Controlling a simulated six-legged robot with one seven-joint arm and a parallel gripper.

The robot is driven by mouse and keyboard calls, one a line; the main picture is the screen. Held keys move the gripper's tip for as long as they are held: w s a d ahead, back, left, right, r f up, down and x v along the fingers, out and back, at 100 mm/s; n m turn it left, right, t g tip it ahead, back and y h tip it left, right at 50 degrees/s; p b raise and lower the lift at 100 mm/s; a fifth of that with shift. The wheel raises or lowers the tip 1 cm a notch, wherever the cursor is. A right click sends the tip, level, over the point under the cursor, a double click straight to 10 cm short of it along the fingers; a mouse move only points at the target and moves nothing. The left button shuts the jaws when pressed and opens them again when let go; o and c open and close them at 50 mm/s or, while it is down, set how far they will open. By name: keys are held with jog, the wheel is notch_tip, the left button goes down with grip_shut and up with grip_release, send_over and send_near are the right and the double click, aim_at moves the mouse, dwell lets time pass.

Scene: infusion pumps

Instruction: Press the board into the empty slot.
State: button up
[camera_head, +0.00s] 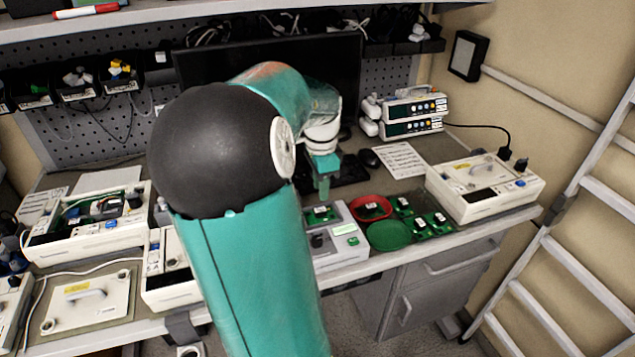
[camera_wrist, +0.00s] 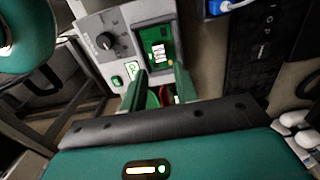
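A grey device (camera_head: 343,245) with a knob and a lit green display stands on the bench; it also shows in the wrist view (camera_wrist: 117,72). A green board (camera_wrist: 160,48) with a white label lies in its recess; I cannot tell whether it is fully seated. The board also shows in the head view (camera_head: 322,214). My gripper (camera_head: 323,195) points down just behind the device. In the wrist view its two green fingers (camera_wrist: 160,85) stand apart, with nothing clearly held between them. I cannot make out an empty slot for certain.
Right of the device are a red dish (camera_head: 371,208) with a board, an empty green dish (camera_head: 389,236) and several loose boards (camera_head: 421,227). A closed pump (camera_head: 485,187) stands at right. An opened pump (camera_head: 88,225) stands at left. A keyboard (camera_wrist: 262,45) lies behind the device.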

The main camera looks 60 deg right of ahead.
aim_at(320, 210)
jog(key=shift+f, duration=3.45)
grip_shut()
jog(key=shift+r, duration=2.5)
